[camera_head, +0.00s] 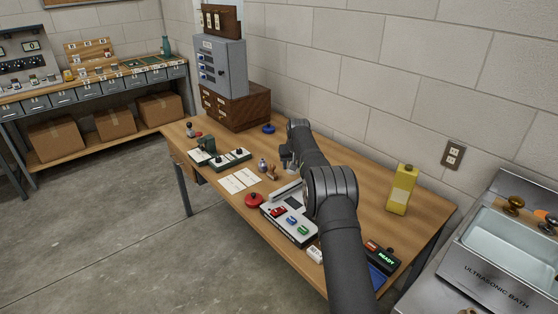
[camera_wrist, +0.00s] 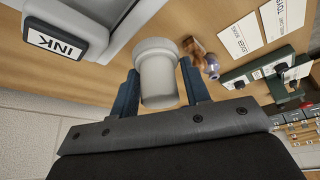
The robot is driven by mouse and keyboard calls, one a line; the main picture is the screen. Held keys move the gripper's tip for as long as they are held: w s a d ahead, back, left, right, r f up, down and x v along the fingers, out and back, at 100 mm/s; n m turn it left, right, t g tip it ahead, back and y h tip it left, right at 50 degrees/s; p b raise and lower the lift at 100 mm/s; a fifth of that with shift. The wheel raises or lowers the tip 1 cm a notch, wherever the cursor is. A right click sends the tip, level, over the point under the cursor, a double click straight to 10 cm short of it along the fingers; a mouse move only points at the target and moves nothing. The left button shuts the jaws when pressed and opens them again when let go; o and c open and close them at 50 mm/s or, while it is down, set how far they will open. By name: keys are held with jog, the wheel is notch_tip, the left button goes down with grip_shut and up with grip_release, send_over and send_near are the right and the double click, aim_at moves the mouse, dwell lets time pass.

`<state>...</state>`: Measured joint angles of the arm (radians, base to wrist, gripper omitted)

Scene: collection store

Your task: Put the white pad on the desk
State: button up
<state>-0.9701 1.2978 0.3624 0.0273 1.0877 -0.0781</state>
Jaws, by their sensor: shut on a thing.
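My gripper (camera_wrist: 160,67) is shut on a white, round, stepped piece, which I take as the white pad (camera_wrist: 160,80). The pad sits between the two dark fingers in the wrist view, its wider rim facing away from the palm. In the head view my gripper (camera_head: 290,162) is over the middle of the wooden desk (camera_head: 420,222), and the arm hides much around it. The pad is hard to make out there. I cannot tell whether it touches the desk top.
A white-framed device marked INK (camera_wrist: 58,40) is left of the pad in the wrist view. A small bottle (camera_wrist: 211,66) is close on the right. White papers (camera_head: 240,181), a red round thing (camera_head: 254,200) and a yellow bottle (camera_head: 401,190) also stand or lie on the desk.

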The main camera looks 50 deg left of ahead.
jog(key=s+a+f+n, duration=0.1)
jog(key=s+a+f, duration=0.2)
jog(key=s+a, duration=0.35)
send_over(266, 191)
jog(key=d, duration=0.2)
jog(key=shift+n+g, duration=0.3)
jog(key=f, duration=0.4)
jog(key=shift+s+a, duration=0.15)
jog(key=shift+s, duration=0.2)
jog(key=shift+f, duration=1.95)
jog(key=shift+f, duration=0.2)
jog(key=o, duration=0.9)
jog(key=shift+o, duration=0.2)
jog(key=shift+r, duration=0.1)
jog(key=v, duration=1.2)
